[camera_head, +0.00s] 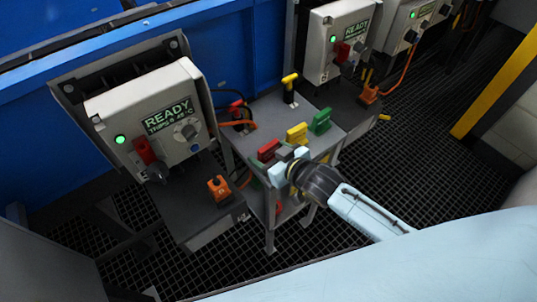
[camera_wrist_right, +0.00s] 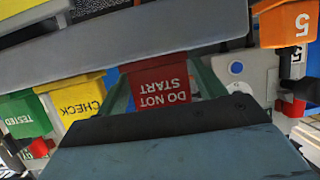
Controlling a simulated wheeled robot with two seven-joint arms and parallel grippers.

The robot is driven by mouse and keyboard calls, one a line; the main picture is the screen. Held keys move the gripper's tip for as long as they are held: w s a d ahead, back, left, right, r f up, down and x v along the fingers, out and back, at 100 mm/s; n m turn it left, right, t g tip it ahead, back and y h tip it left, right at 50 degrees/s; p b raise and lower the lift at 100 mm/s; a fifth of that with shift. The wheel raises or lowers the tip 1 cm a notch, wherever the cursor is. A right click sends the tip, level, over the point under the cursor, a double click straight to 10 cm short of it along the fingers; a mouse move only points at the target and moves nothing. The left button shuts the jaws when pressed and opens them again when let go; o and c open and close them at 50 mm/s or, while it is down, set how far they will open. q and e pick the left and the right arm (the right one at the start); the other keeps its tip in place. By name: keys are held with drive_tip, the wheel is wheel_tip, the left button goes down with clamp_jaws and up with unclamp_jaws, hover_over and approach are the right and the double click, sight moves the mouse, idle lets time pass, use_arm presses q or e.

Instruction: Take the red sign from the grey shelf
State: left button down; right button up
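The red sign (camera_head: 268,150) stands on the top of the grey shelf (camera_head: 325,147), at its front left. In the right wrist view the red sign (camera_wrist_right: 160,88) reads "DO NOT START" upside down. My right gripper (camera_head: 289,165) is at the front edge of the shelf, close to the red sign. Contact with the sign cannot be made out. My left gripper is not in view.
A yellow sign (camera_head: 297,132) marked "CHECK" and a green sign (camera_head: 320,121) stand to the right of the red one. A yellow-handled item (camera_head: 289,86) stands behind. Machines marked "READY" (camera_head: 160,115) flank the shelf. Grating floor in front is clear.

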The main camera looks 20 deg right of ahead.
drive_tip(key=c, duration=0.8)
